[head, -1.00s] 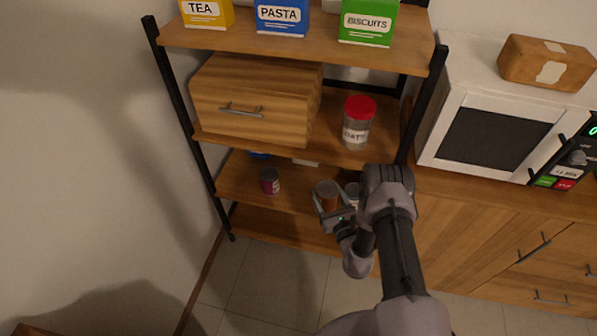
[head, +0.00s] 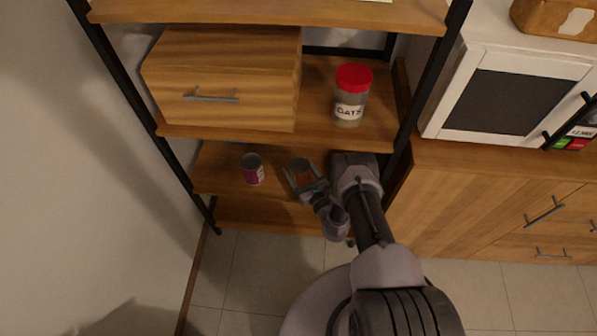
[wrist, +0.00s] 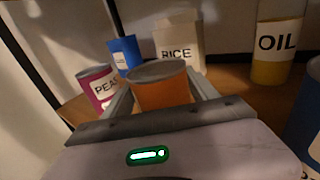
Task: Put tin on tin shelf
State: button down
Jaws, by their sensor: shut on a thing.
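An orange-brown tin (wrist: 162,92) with a grey lid is between the fingers of my gripper (wrist: 165,98) in the wrist view. In the head view my gripper (head: 304,174) is at the lower shelf (head: 222,182), shut on this tin. Only a small orange part of the tin shows there. Whether it touches the board is hard to tell. A purple peas tin (head: 252,170) stands upright on that shelf to the left of my gripper. It also shows in the wrist view (wrist: 97,87), left of the held tin.
In the wrist view a blue package (wrist: 124,53) and a rice package (wrist: 180,42) stand behind. An oil container (wrist: 277,42) is right, with a dark blue object (wrist: 306,135) at the right edge. Above are a wooden drawer box (head: 220,85) and an oats jar (head: 351,95).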

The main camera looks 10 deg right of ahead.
jog(key=shift+w+r, duration=0.1)
jog(key=c, duration=0.6)
grip_release()
jog(key=shift+f, duration=0.2)
jog(key=shift+c, duration=0.2)
jog(key=o, duration=0.4)
jog(key=shift+r, duration=0.2)
jog(key=p+v, duration=0.5)
jog(key=v, duration=0.7)
